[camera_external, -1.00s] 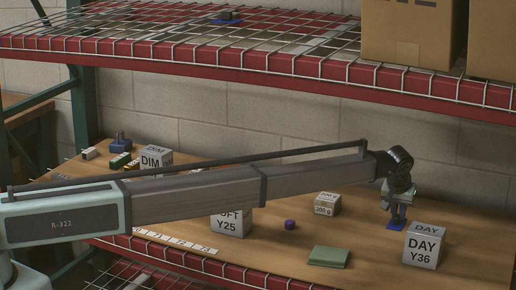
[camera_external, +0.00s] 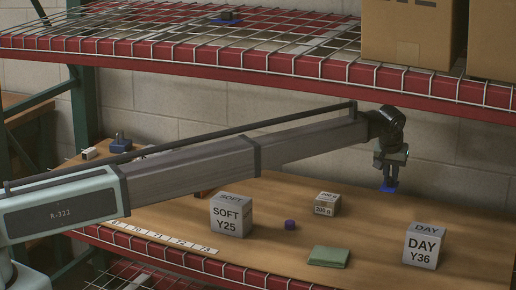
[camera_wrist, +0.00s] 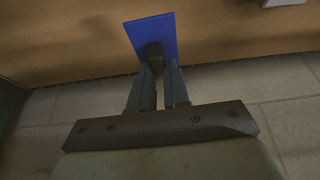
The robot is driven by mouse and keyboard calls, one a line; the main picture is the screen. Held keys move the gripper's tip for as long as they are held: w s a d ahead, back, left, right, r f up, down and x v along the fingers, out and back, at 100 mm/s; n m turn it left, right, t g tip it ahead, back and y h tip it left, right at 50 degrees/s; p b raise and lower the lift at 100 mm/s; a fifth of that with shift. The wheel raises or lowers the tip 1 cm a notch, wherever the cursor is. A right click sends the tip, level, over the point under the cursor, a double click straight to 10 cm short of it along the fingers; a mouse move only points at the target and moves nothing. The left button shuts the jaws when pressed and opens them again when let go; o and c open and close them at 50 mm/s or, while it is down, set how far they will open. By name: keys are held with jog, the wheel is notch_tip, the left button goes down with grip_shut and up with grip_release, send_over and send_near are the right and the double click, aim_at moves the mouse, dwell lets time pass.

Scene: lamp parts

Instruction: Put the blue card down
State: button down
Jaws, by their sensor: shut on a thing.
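The blue card (camera_external: 389,189) shows at the tips of my gripper (camera_external: 388,180), near the back edge of the wooden shelf in the external view. In the wrist view the flat blue card (camera_wrist: 160,30) is beyond the fingers, tilted in the picture, with wood behind it. My gripper (camera_wrist: 157,62) is shut on the card, its dark fingertips over the card's lower part. I cannot tell how far the card is above the wood.
A DAY Y36 cube (camera_external: 424,246) stands front right of my gripper. A wire shelf (camera_external: 240,64) is above; bare wood lies around the cloth.

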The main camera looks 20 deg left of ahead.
jog(key=w+a+n+y, duration=0.1)
jog(key=w+a, duration=0.2)
jog(key=a, duration=1)
jog(key=w+a+n, duration=0.2)
jog(key=w+a, duration=0.1)
jog(key=a, duration=0.9)
jog(key=s+a, duration=0.3)
jog(key=a, duration=0.8)
jog(key=s+a, duration=0.3)
jog(key=s, duration=0.3)
jog(key=shift+w+d+f+m+h, duration=0.15)
jog(key=shift+f+m, duration=0.4)
jog(key=shift+f, duration=1.1)
jog(key=shift+s+d+f+m+h, duration=0.1)
jog(key=shift+d+f+m+h, duration=0.35)
jog(key=shift+f, duration=1.15)
jog(key=shift+w+f+m, duration=0.1)
jog(key=shift+f+m, duration=0.6)
jog(key=shift+f, duration=0.95)
jog(key=shift+f, duration=0.1)
jog(key=c, duration=1.1)
grip_release()
